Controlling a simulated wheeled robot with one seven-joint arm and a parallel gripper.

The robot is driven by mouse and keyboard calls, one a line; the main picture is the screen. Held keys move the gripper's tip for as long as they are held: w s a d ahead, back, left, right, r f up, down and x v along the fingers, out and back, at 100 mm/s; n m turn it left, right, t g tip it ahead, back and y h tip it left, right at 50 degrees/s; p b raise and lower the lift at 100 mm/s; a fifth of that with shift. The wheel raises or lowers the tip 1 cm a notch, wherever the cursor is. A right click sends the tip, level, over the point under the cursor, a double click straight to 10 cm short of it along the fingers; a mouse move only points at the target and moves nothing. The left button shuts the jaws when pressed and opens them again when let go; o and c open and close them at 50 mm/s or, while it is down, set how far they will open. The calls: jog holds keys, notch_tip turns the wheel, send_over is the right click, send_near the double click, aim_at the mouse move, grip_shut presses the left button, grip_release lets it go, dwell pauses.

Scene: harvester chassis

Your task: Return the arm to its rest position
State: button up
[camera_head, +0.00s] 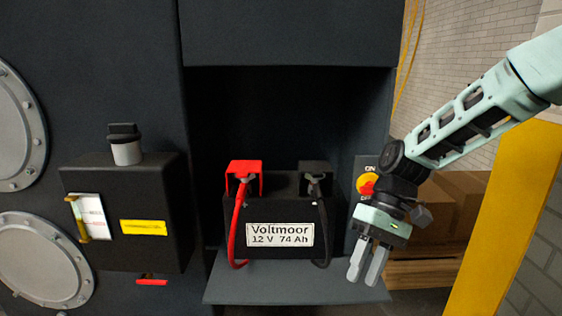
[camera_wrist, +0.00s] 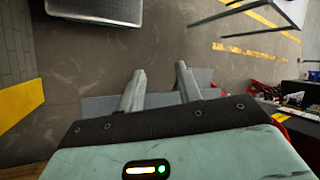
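My gripper (camera_head: 366,268) hangs fingers-down at the right front of the battery bay, on my pale green arm coming in from the right. Its two fingers stand apart with nothing between them; the gap also shows in the wrist view (camera_wrist: 160,88). In the head view, the black battery (camera_head: 279,215), labelled Voltmoor 12 V 74 Ah, sits upright in the bay to the left of my gripper. A red cable (camera_head: 238,225) and a black cable (camera_head: 322,230) run from its terminals.
A red and yellow ON switch (camera_head: 367,184) is just behind my wrist. The bay's shelf (camera_head: 290,291) lies below. A black box (camera_head: 125,215) with a grey-based cap juts out at left. Cardboard boxes (camera_head: 455,205) and a yellow post (camera_head: 507,220) stand at right.

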jog(key=s+r+n+t+h+p, duration=0.1)
jog(key=s+r+t+h, duration=0.1)
jog(key=s, duration=0.7)
jog(key=s+r+n+t+h+p, duration=0.2)
jog(key=s+r+t, duration=0.1)
jog(key=s, duration=0.7)
jog(key=shift+a+r, duration=0.2)
jog(key=shift+r, duration=0.25)
